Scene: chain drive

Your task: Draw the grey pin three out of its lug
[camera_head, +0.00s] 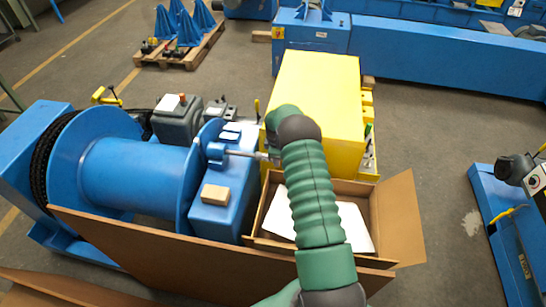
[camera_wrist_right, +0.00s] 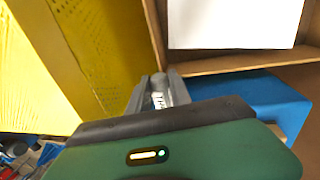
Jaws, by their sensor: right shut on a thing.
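The grey pin (camera_head: 245,154) shows in the head view as a thin rod running sideways from the blue lug (camera_head: 215,151) on top of the blue housing to my right gripper (camera_head: 270,157). The gripper is shut on the pin's right-hand end, and my green and black wrist hides much of it. In the right wrist view, the two grey fingers (camera_wrist_right: 154,94) close around a small light grey piece (camera_wrist_right: 158,101). I cannot tell how deep the pin sits in the lug. My left gripper is not in view.
A blue drum (camera_head: 135,172) stands left of the housing. A wooden block (camera_head: 215,194) lies on the housing. A yellow box (camera_head: 314,105) stands close behind my wrist. An open cardboard box (camera_head: 400,215) with white sheets is under my forearm.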

